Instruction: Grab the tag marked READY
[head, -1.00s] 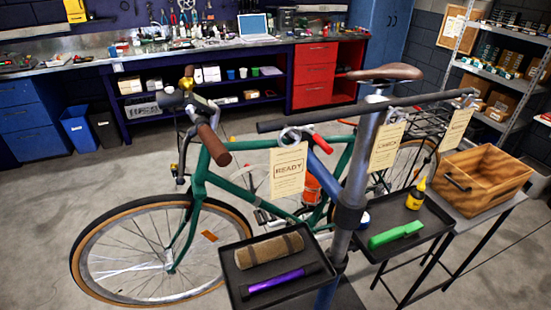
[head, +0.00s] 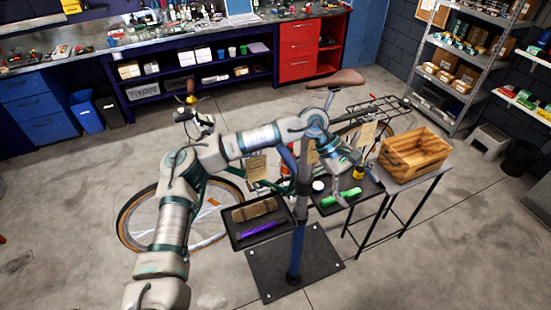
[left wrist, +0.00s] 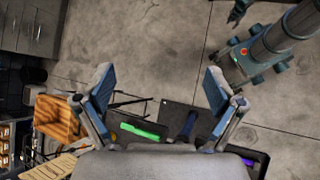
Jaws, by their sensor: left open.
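The tag marked READY, a cream paper tag, hangs from the bar at the left in the head view (head: 257,167); its lettering is too small to read now. A second tag (head: 313,153) hangs by the post and a third (head: 367,134) farther right. My left gripper (head: 357,168) is at the right side of the post, above the green-tool tray, apart from the left tag. In the left wrist view its two fingers (left wrist: 158,78) are spread with nothing between them. Part of a cream tag (left wrist: 48,168) shows at lower left there; I cannot tell which one.
A left tray (head: 262,236) holds a brown roll and a purple tool. A wooden crate (head: 415,153) stands on a side table. The green bicycle stands behind the post (head: 299,220).

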